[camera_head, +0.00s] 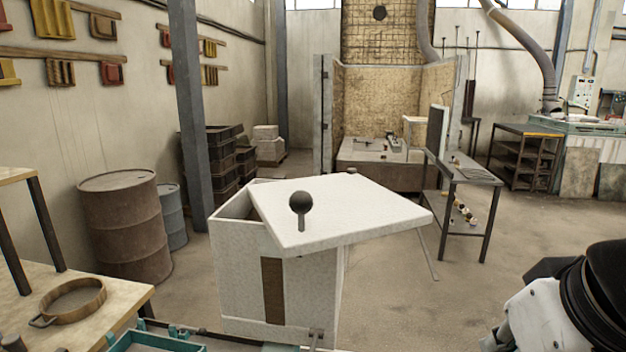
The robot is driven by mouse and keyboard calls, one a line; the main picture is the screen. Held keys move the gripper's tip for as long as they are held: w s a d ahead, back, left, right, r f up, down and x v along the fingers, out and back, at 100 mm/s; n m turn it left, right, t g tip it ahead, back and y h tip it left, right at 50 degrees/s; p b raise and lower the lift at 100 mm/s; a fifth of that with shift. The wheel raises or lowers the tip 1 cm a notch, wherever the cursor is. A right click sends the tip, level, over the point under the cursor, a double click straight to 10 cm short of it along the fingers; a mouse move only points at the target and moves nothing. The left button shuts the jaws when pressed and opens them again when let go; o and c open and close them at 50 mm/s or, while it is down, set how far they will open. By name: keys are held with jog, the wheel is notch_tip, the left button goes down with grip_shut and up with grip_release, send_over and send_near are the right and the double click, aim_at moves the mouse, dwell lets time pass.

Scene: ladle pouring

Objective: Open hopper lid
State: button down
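The hopper (237,271) is a white box with a brown vertical strip on its front, in the middle of the head view. Its white lid (350,208) lies turned across the top, reaching out past the right side. The left part of the hopper's opening shows uncovered. A dark round knob on a short stem (300,203) stands at the lid's front left. My arm shows in white and black at the lower right, apart from the hopper. My gripper's fingers cannot be made out.
A workbench (125,299) with a wooden ring (72,301) stands at the lower left. A rusty barrel (126,228) and a grey post (190,110) are behind it. A metal table (465,175) stands back right. Floor right of the hopper is mostly clear.

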jog(key=w+a+r+n+g+y+b, duration=0.1)
jog(key=w+a+r+n+g, duration=0.1)
jog(key=w+a+r+n, duration=0.45)
jog(key=w+a+r+n+g+y, duration=0.1)
jog(key=w+a+r+n, duration=0.3)
jog(key=a+r, duration=0.55)
jog(key=w+a+r+n+g+y+b, duration=0.1)
jog(key=w+a+r+n+g+y, duration=0.1)
jog(key=w+a+r+n, duration=0.6)
jog(key=m+p, duration=0.2)
jog(key=m, duration=0.1)
send_over(278, 226)
jog(key=shift+n, duration=0.25)
jog(key=shift+f, duration=5.45)
